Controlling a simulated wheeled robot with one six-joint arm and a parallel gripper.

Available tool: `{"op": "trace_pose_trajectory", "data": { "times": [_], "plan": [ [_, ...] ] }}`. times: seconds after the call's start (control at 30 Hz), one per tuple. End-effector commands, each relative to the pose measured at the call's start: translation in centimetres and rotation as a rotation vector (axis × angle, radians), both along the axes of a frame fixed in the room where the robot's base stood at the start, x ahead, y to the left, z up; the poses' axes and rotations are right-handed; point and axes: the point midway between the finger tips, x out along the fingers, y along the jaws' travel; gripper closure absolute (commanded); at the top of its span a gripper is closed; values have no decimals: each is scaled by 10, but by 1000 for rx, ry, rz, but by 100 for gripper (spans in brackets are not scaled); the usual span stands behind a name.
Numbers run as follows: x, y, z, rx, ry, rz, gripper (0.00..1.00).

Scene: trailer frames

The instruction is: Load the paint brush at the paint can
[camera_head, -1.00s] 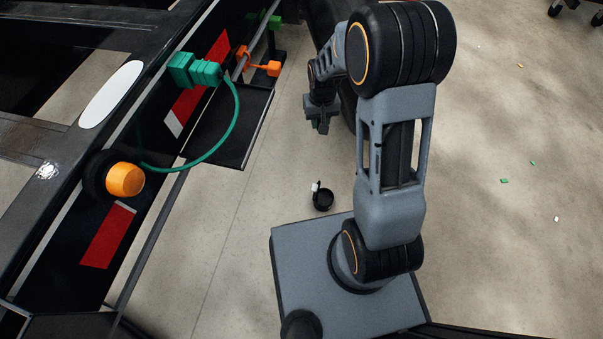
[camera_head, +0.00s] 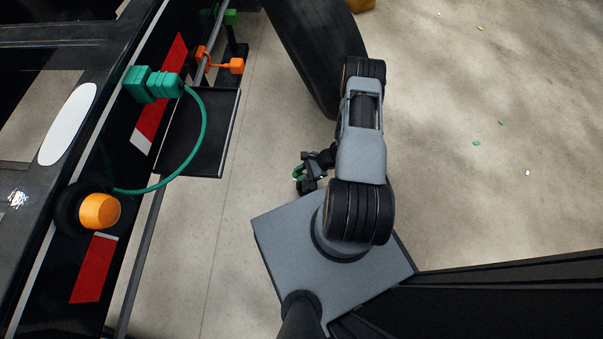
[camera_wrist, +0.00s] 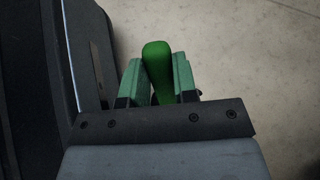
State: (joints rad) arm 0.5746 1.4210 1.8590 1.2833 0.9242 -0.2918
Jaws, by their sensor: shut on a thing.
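My gripper (camera_head: 299,172) is low in the middle of the head view, just beyond my base. In the wrist view, its two green fingers (camera_wrist: 157,75) are shut on the green handle of the paint brush (camera_wrist: 158,58), one finger on each side. The bristles are hidden. A small dark round shape, which looks like the paint can (camera_head: 306,187), shows right at my gripper near the edge of my base. It is mostly covered, so I cannot tell whether the brush is inside it or touches it.
The trailer frame (camera_head: 58,198) runs along the left, with an orange lamp (camera_head: 100,211), a green coupling (camera_head: 152,84) with its hose, and an orange handle (camera_head: 236,66). A large tyre (camera_head: 318,55) stands at the back. The concrete floor (camera_head: 480,210) at the right is mostly clear.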

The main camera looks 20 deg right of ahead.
Motion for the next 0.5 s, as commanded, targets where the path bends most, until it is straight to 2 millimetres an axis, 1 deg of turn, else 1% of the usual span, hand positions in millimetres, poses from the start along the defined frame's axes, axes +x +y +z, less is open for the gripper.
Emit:
{"op": "trace_pose_trajectory", "data": {
  "times": [0.27,0.5],
  "plan": [
    [-2,0,-12,14,-3,-33,97],
    [-2,0,-30,13,-3,-32,97]
  ]
}}
